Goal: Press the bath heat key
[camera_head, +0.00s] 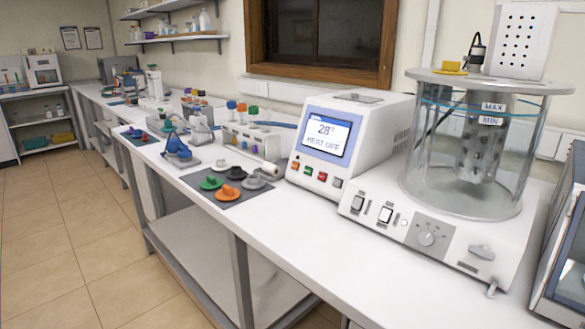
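The glass bath (445,165) stands on a white base (470,225) at the right, with MAX and MIN labels near its top. The base front has two rocker switches, the left one (357,204) and the right one (385,214), and a round knob (426,237). Left of it, a white control unit (375,130) has a blue-framed display (326,133) reading 28° and what looks like HEAT OFF. Below the display is a row of small coloured keys (322,176). Key labels are too small to read, so I cannot tell which is the bath heat key. Neither gripper is in view.
The white bench (340,245) runs from the near right to the far left. A dark mat (225,186) holds coloured bungs or caps, and a rack (250,135) with coloured-topped items stands behind. A glass-fronted box (570,245) stands at the right edge. The bench front before the keys is clear.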

